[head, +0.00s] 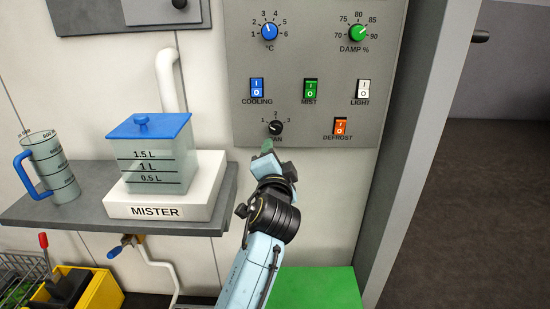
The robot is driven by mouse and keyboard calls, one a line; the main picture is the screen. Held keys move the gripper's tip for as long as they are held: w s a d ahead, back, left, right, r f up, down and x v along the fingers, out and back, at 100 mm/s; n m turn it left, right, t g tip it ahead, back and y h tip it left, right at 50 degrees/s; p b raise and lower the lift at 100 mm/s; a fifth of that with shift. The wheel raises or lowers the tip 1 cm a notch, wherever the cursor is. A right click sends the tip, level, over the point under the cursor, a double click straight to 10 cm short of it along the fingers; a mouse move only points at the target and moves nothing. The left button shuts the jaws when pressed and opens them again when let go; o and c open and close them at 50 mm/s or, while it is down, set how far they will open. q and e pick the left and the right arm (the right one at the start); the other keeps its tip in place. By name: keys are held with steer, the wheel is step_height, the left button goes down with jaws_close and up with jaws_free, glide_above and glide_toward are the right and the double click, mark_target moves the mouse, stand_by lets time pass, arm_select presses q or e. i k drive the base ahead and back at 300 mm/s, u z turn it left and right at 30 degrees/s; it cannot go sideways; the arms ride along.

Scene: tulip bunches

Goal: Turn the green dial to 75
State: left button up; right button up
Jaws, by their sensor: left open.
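The green dial (357,33) is on the grey control panel, above the label DAMP %. Its scale runs from 70 to 90, and its white mark points to the upper right, about at 85. My left gripper (266,148) is in front of the panel's lower edge, just below the black fan knob (276,128). It is below and left of the green dial and well apart from it. It is open; I see nothing held in it, though its fingers are partly hidden by its own wrist. My right gripper is not in view.
The panel (310,60) also bears a blue °C dial (269,32) and several rocker switches. On the left, a shelf (60,215) carries a mister (160,195) with a blue-lidded tank and a measuring jug (50,168). A grey post (420,130) stands right of the panel.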

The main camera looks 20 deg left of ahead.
mark_target(358, 33)
steer(key=k, duration=1)
